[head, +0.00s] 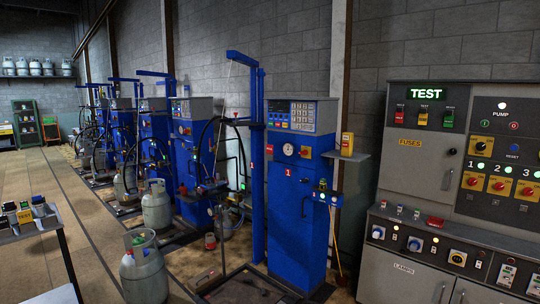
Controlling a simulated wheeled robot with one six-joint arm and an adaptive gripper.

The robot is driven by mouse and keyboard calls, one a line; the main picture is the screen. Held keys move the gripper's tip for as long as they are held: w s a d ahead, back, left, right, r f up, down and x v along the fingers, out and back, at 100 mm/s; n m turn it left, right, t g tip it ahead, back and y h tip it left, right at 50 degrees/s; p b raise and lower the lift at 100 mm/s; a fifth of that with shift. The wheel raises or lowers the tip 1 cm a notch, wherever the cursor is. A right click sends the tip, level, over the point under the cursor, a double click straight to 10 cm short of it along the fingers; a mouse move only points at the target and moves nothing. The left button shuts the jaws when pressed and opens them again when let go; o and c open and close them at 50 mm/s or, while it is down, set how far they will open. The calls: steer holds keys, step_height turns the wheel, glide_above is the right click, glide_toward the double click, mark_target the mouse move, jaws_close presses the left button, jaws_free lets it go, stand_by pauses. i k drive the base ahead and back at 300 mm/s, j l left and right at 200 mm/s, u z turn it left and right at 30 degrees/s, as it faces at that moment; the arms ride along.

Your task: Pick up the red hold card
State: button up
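No item can be clearly read as the red hold card. A small red flat item (435,221) lies on the sloping ledge of the grey control cabinet at the right; it may be the card, but it is too small to tell. A small red label (268,149) is also on the blue post of scale 1. The nearest blue scale (296,200) stands upright in the middle, marked 1. My gripper and arm are not in view.
The grey control cabinet (408,255) fills the right side. A grey gas cylinder (146,272) stands at front left, with another (156,208) behind it. A small table (30,230) with small items is at the left edge. Open floor (92,255) lies between.

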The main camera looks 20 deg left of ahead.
mark_target(269, 147)
steer(key=i+j+u, duration=0.6)
steer(key=i+u, duration=0.2)
steer(key=i, duration=0.25)
steer(key=i+j+u, duration=0.1)
steer(key=i+u, duration=0.25)
steer(key=i, duration=0.2)
steer(key=i+l+u, duration=0.1)
steer(key=i+u, duration=0.3)
steer(key=i, duration=0.8)
steer(key=i+j, duration=0.15)
steer(key=i, duration=0.5)
